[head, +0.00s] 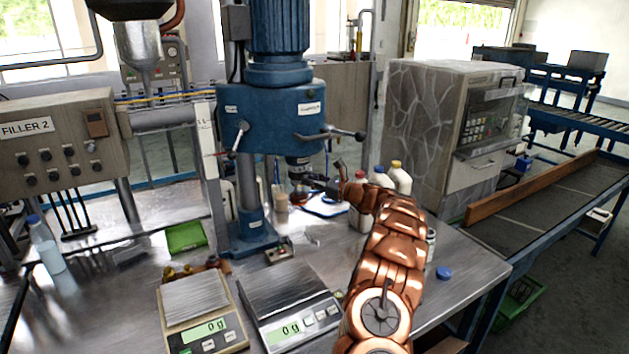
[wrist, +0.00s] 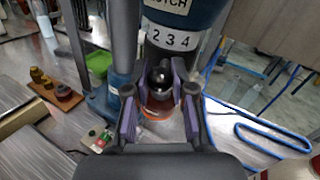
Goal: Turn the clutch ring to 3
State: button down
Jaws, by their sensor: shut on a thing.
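The blue drill press (head: 262,120) stands on the bench, and its clutch section (head: 298,162) hangs under the head. In the wrist view a white number band (wrist: 170,39) reads 2, 3, 4 below a partly cut-off label ending in "UTCH". A black rounded knob (wrist: 161,76) sits in front of the band, roughly below the 2 and 3. My gripper (wrist: 160,92) is shut on this knob, with one purple-padded finger on each side. In the head view my gripper (head: 318,184) reaches the clutch from the right. Any pointer mark is not readable.
Two scales (head: 200,312) (head: 290,300) reading 0 g lie in front of the press. Several bottles (head: 398,178) stand behind my arm. A blue cord (wrist: 255,125) loops on the right. A green tray (head: 186,237) and a wooden block with brass weights (wrist: 52,92) are at left.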

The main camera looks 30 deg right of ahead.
jog(key=c, duration=1)
grip_release()
jog(key=shift+o, duration=0.2)
jog(key=v, duration=1.2)
jog(key=shift+d+r, duration=0.1)
